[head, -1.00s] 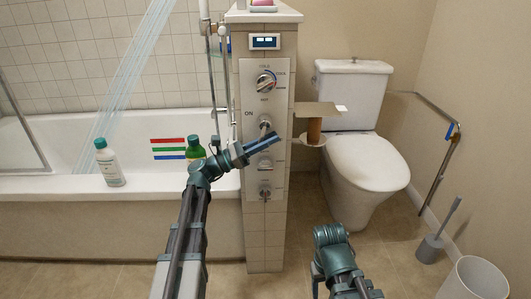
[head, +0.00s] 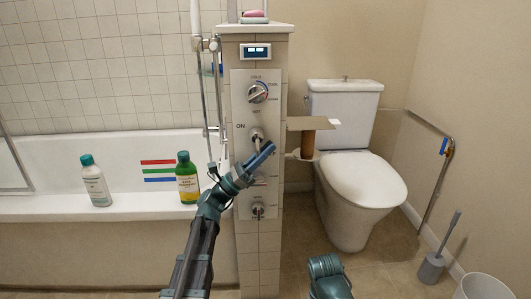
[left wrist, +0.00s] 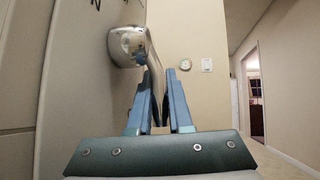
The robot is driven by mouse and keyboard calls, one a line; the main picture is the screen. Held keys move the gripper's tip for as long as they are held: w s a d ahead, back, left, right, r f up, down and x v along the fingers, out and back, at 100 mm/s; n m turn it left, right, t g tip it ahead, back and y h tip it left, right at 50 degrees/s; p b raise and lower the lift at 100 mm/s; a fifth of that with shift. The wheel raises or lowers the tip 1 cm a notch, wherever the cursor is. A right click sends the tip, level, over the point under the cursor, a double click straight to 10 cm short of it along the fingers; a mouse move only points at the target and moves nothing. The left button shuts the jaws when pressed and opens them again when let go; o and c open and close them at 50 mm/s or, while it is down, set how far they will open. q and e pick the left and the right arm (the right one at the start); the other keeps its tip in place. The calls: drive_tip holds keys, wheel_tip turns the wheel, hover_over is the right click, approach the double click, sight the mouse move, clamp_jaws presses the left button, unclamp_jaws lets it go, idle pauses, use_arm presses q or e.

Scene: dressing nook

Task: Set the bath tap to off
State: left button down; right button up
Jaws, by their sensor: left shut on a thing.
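The chrome lever tap (head: 257,134) sits on the grey control panel (head: 241,100), on the side of the tiled pillar, next to the word ON. My left gripper (head: 269,148) is at this lever, its blue fingers shut on the lever handle. In the left wrist view the lever's round chrome body (left wrist: 127,44) is ahead, and its handle runs down between the fingers (left wrist: 161,75). The fingers partly hide the handle, so its exact setting is hard to read. No water shows from the shower. Only a teal joint of my right arm shows at the bottom.
A temperature dial (head: 258,92) is above the lever and another knob (head: 257,211) below it. A roll holder with a cardboard tube (head: 307,146) juts out close to the right of my gripper. White and green bottles (head: 187,178) stand on the bath rim at left.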

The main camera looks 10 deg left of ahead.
use_arm(q)
drive_tip(key=c, duration=0.8)
unclamp_jaws()
drive_tip(key=shift+c, duration=0.2)
drive_tip(key=b+v, duration=0.9)
drive_tip(key=v, duration=0.4)
drive_tip(key=shift+a+f, duration=0.2)
drive_tip(key=shift+f, duration=0.1)
drive_tip(key=shift+s, duration=0.15)
